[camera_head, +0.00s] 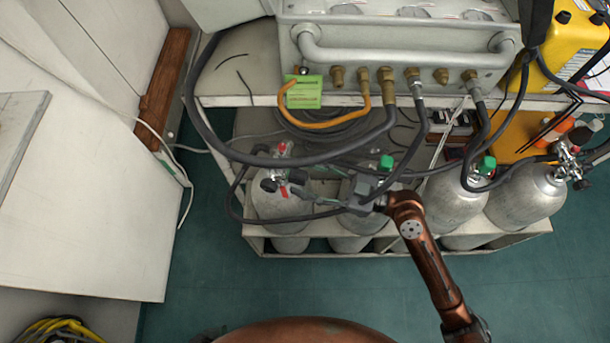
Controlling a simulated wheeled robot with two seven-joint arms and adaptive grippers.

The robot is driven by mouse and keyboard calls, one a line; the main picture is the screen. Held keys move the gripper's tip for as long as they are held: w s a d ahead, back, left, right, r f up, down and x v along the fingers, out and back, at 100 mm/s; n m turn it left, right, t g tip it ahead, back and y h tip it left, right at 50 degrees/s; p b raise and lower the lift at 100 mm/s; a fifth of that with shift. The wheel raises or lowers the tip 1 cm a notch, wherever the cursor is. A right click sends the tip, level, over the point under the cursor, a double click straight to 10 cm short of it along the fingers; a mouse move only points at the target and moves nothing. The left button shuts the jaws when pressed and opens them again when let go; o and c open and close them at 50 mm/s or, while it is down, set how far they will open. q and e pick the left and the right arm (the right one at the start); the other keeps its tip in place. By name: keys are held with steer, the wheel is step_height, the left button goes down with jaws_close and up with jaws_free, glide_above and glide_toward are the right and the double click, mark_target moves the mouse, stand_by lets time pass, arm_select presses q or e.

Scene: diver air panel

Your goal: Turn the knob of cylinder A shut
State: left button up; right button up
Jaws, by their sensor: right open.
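Several grey gas cylinders stand in a white rack under the panel. No letters on them are readable, so I cannot tell for certain which is cylinder A. The leftmost cylinder (278,207) has a valve with red parts (283,149) and a dark knob (268,185). My right gripper (303,189) reaches in from the right, with its open fingers pointing left at this valve. Whether the fingers touch the valve is too small to tell. The second cylinder (366,218), partly hidden behind my gripper, has a green knob (386,162). My left gripper is not in view.
Black hoses (290,161) loop over the valves from the metal panel (400,45). A green tag (308,92) hangs there. The teal floor (260,295) in front is clear.

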steer(key=shift+a, duration=0.1)
steer(key=shift+c, duration=0.6)
steer(key=c, duration=1)
steer(key=shift+r+m+p, duration=0.15)
steer(key=shift+m+p, duration=0.45)
steer(key=shift+m, duration=0.5)
steer(key=shift+c, duration=0.2)
steer(key=shift+m, duration=0.5)
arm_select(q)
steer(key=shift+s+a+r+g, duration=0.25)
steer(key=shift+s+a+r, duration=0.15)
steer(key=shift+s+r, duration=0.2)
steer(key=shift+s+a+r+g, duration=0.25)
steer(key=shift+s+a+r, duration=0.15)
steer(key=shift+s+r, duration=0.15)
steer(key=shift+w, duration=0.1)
arm_select(e)
steer(key=o, duration=1.2)
steer(key=shift+c, duration=0.2)
steer(key=v, duration=1.2)
